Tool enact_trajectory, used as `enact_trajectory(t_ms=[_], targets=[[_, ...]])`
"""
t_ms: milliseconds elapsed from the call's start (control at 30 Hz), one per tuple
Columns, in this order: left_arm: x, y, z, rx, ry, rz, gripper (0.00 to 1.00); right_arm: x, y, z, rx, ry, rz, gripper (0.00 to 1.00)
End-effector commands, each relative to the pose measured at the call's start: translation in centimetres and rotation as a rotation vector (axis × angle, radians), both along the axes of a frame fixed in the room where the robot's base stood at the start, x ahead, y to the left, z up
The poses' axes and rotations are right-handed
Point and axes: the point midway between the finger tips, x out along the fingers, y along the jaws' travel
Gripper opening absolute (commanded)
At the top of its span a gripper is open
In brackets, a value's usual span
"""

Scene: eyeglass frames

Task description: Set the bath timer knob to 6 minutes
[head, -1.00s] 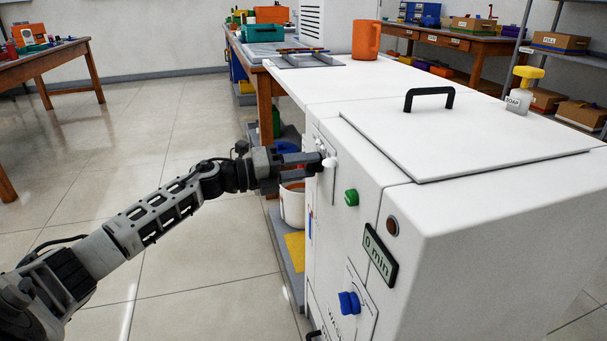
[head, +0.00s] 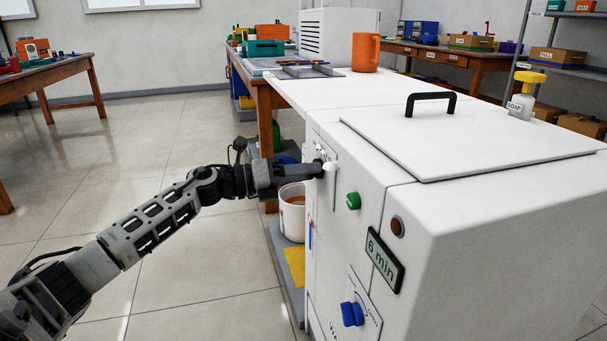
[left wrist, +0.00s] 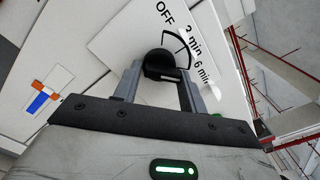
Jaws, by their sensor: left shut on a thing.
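My left gripper (head: 318,169) is at the upper plate on the front of the white machine (head: 490,240). Its fingers (left wrist: 160,88) are shut on the knob, one on each side. In the head view the gripper mostly hides the knob. The display (head: 384,260) on the machine's front reads 6 min. My right gripper is not in view.
A green button (head: 353,201), a dark red lamp (head: 397,227) and a blue knob (head: 352,313) are on the same front. On top are a lid with a black handle (head: 430,97), an orange mug (head: 366,53) and a soap bottle (head: 522,97). The floor to the left is clear.

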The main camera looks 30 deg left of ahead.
Motion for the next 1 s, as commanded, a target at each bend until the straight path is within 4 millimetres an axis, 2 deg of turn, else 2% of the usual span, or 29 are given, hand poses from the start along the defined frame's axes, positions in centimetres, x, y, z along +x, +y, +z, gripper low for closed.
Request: enact_trajectory(t_ms=[167,200,233,533,667,1000], targets=[[-0.1,-0.2,0.4,-0.001,-0.008,-0.009,0.19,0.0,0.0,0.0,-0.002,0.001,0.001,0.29],[-0.1,-0.2,0.4,-0.001,-0.007,-0.008,0.53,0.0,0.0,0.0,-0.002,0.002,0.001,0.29],[-0.1,-0.2,0.4,-0.001,-0.007,-0.008,0.60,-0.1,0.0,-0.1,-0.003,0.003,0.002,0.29],[-0.1,0.0,0.1,-0.001,-0.001,-0.004,0.60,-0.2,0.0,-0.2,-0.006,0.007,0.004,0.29],[-0.8,0.6,0.0,0.001,0.003,-0.003,0.60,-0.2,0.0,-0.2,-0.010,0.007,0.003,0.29],[-5.7,4.7,0.0,0.000,0.006,-0.003,0.60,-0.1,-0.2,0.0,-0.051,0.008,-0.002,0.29]])
